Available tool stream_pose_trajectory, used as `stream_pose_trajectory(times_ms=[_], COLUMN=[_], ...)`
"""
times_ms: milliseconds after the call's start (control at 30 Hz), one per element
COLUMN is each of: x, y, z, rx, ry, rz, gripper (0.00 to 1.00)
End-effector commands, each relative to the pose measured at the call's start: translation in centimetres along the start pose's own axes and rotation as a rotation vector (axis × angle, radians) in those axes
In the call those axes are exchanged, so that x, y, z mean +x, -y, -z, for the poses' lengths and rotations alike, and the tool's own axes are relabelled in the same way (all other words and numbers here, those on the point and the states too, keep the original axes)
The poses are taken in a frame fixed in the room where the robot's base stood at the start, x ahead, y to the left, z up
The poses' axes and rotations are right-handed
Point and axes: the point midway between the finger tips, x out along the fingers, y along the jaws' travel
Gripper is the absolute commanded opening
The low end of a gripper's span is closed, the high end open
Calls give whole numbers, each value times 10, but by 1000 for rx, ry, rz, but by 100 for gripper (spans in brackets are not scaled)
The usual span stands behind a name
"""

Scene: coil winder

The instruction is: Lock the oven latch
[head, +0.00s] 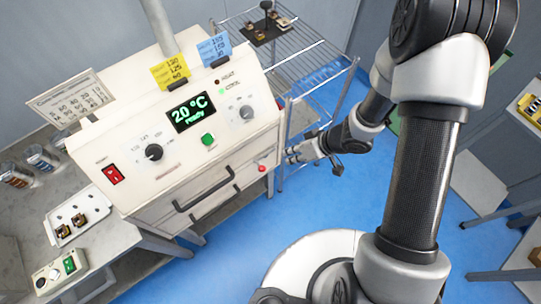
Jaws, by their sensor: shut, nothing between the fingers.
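The oven (150,125) is a cream-white cabinet with a sloped control panel, standing left of centre. Its front door carries a black bar handle (205,190) and looks closed. A small red-knobbed part, which looks like the latch (262,168), sits at the right end of the door front. It is too small to tell its position. My gripper (288,156) is just right of the red knob, near the oven's right front edge, with its fingers pointing left. It is shut and empty. I cannot tell whether it touches the oven.
A wire shelf rack (305,50) stands behind my gripper. A tray (92,205) with small parts lies at left. Blue floor is open below the oven front.

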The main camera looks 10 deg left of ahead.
Motion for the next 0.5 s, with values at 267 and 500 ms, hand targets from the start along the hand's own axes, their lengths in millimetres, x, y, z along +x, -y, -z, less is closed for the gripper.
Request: stream_pose_trajectory(times_ms=[267, 500], x=[1, 29], y=[0, -1], z=[0, -2], rx=[-1, -2], ry=[0, 2], rz=[-2, 0], gripper=[0, 0])
